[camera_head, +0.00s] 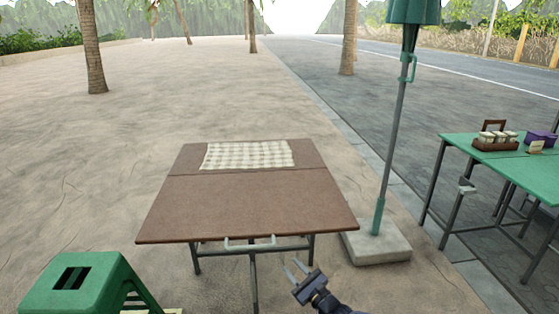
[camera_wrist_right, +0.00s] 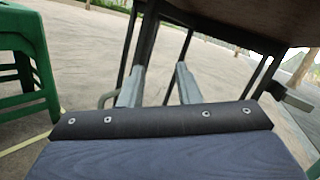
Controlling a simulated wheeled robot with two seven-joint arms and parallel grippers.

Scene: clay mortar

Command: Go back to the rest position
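My right gripper (camera_head: 294,269) shows at the bottom of the head view, in front of the near edge of the brown folding table (camera_head: 250,208) and lower than its top. Its two fingers are apart with nothing between them. In the right wrist view the fingers (camera_wrist_right: 158,80) point toward the table's metal legs, with the underside of the tabletop above. My left gripper is in neither view. A checked cloth (camera_head: 248,155) lies flat on the far part of the table. No clay mortar is visible.
A green stool (camera_head: 95,275) stands at the lower left. A green umbrella pole (camera_head: 393,130) rises from a concrete base (camera_head: 376,246) right of the table. A green table (camera_head: 508,160) with a condiment caddy (camera_head: 495,145) is at the right. Open sandy ground lies left.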

